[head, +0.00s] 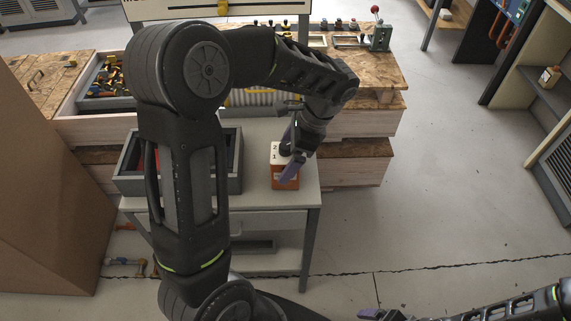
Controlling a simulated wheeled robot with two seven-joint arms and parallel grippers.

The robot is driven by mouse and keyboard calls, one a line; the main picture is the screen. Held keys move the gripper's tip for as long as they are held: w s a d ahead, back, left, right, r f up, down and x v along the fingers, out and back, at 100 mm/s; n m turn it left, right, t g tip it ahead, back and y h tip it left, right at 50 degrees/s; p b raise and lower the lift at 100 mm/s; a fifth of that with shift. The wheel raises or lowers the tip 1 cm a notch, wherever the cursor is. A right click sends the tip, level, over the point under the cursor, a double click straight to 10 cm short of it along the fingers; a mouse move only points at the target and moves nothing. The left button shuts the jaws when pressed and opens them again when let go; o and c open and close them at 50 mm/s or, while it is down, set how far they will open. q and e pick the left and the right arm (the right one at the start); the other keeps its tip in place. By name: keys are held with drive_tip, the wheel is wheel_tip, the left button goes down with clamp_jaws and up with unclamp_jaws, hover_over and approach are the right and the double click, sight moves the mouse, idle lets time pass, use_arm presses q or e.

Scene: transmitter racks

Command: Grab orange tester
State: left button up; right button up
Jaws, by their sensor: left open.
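The orange tester (284,183) is a small box with an orange body and a white top marked with digits. It stands on the right part of a small grey table (262,209). My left gripper (287,163) is open, with its purple-tipped fingers pointing down over the tester. The fingers cover part of its top and front; I cannot tell whether they touch it. My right gripper (378,315) shows only at the bottom edge, low and far from the tester, and its opening is unclear.
A grey bin (233,180) stands left of the tester, partly behind my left arm. Wooden workbenches (365,75) with tools stand behind the table. A large brown panel (45,200) is at left. The floor at right is clear up to shelves (548,95).

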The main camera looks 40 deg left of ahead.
use_arm(q)
drive_tip(key=x, duration=0.3)
drive_tip(key=shift+a+f, duration=0.1)
drive_tip(key=shift+f, duration=0.05)
drive_tip(key=shift+c, duration=0.4)
drive_tip(key=c, duration=1.8)
